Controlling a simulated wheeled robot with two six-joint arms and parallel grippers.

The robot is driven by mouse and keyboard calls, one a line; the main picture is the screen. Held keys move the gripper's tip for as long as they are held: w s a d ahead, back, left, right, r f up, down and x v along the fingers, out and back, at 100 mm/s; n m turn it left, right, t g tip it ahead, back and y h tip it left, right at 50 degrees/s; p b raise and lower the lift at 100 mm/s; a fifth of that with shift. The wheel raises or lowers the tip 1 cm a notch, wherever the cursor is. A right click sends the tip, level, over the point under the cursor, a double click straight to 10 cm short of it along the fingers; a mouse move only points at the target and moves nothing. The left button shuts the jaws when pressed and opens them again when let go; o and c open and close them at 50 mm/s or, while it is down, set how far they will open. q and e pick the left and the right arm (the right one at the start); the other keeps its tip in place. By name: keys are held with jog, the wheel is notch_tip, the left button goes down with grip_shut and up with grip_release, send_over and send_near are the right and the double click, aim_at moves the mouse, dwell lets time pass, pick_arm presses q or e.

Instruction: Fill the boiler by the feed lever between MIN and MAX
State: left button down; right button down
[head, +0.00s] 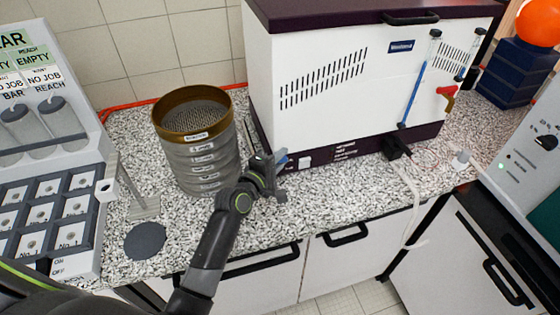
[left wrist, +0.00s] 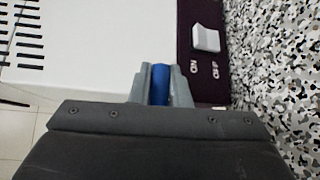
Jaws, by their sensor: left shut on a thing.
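The boiler (head: 330,95) is a large white box with a dark purple lid and base, standing on the speckled counter. A slanting gauge tube (head: 415,88) on its front shows blue over most of its length, with a clear part at the top. No MIN or MAX marks are legible. My left gripper (head: 276,164) is at the boiler's lower left front. It is shut on a small blue handle, apparently the feed lever (head: 281,156); the left wrist view shows this blue lever (left wrist: 160,84) between the grey fingers. My right gripper is not in view.
A sieve stack (head: 200,145) with a brass rim stands close left of my left arm. A rocker switch (left wrist: 206,38) is on the boiler's base. A red tap (head: 447,92) is on its right. A grey disc (head: 145,241) lies on the counter. A cable (head: 412,190) hangs over the front edge.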

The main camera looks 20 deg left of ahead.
pick_arm(q)
jog(key=m+h+b, duration=0.1)
jog(key=g+h+b, duration=0.1)
jog(key=s+m+h+b, duration=0.1)
jog(key=shift+d+f+m+b, duration=0.1)
jog(key=shift+f+m+b, duration=0.2)
jog(key=shift+b, duration=0.05)
jog(key=shift+s+d+r+m+g+h+b, duration=0.1)
jog(key=shift+s+m+g+h+b, duration=0.2)
jog(key=shift+m+g+h+b, duration=0.6)
jog(key=shift+s+d+r+m+g+h+b, duration=0.1)
jog(key=shift+s+m+g+h+b, duration=0.15)
jog(key=shift+m+g+h+b, duration=0.6)
jog(key=shift+n+t, duration=0.25)
jog(key=c, duration=1.4)
grip_release()
jog(key=shift+s+a, duration=0.1)
jog(key=shift+b+v, duration=1.05)
jog(key=shift+v, duration=4.85)
